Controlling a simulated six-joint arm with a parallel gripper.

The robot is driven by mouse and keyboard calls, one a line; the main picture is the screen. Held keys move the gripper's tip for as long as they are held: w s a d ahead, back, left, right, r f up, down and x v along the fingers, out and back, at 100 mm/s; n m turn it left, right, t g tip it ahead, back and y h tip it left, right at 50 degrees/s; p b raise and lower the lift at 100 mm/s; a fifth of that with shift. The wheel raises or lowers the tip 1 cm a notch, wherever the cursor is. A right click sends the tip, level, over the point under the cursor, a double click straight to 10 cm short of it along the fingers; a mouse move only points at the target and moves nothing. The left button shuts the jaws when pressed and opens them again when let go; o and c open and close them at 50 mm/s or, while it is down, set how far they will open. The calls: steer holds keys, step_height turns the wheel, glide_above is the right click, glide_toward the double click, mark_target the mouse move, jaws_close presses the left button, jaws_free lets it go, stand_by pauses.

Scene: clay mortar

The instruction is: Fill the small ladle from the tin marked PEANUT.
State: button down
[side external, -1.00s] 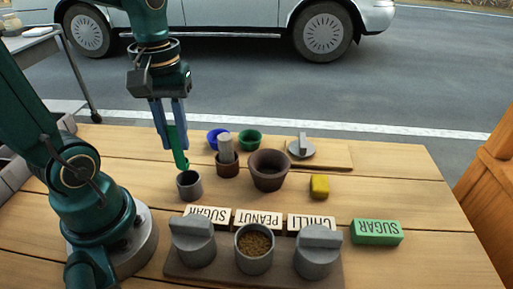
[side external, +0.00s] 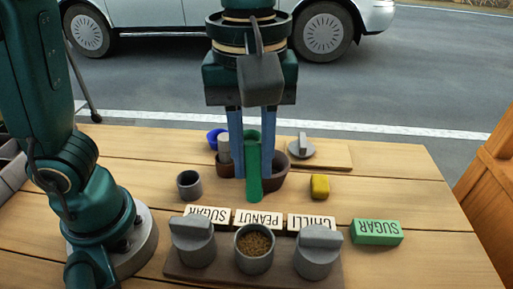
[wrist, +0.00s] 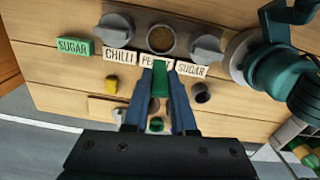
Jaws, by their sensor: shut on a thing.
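My gripper (side external: 253,172) is shut on a long green tool, which I take to be the small ladle (side external: 254,190); it also shows in the wrist view (wrist: 159,82). The ladle hangs down between the fingers, above the table on the far side of the PEANUT label (side external: 258,219). I cannot make out its scoop or whether it holds anything. The PEANUT tin (side external: 240,262) stands open in the middle of the front row, with brown granules (side external: 254,243) inside. It also shows in the wrist view (wrist: 150,44), ahead of the fingertips. The ladle is apart from it.
Lidded grey tins stand left (side external: 194,246) and right (side external: 318,256) of the PEANUT tin. A grey cup (side external: 189,186), a brown mortar (side external: 281,177) partly hidden behind my gripper, a yellow block (side external: 319,187) and a green SUGAR block (side external: 376,232) stand around. A loose lid (side external: 302,151) lies behind.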

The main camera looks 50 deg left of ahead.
steer(key=shift+m, duration=0.6)
steer(key=shift+s+d+f, duration=0.25)
steer(key=shift+d+f, duration=0.1)
steer(key=shift+f, duration=1.15)
steer(key=shift+s+d+f, duration=0.3)
steer(key=shift+f, duration=1.25)
steer(key=shift+s+d+f, duration=0.25)
steer(key=shift+d+f, duration=0.1)
steer(key=shift+f, duration=1.15)
steer(key=shift+f, duration=0.1)
steer(key=shift+f, duration=0.35)
steer(key=shift+r, duration=0.1)
step_height(320, 180, up, 6)
steer(key=shift+r, duration=0.2)
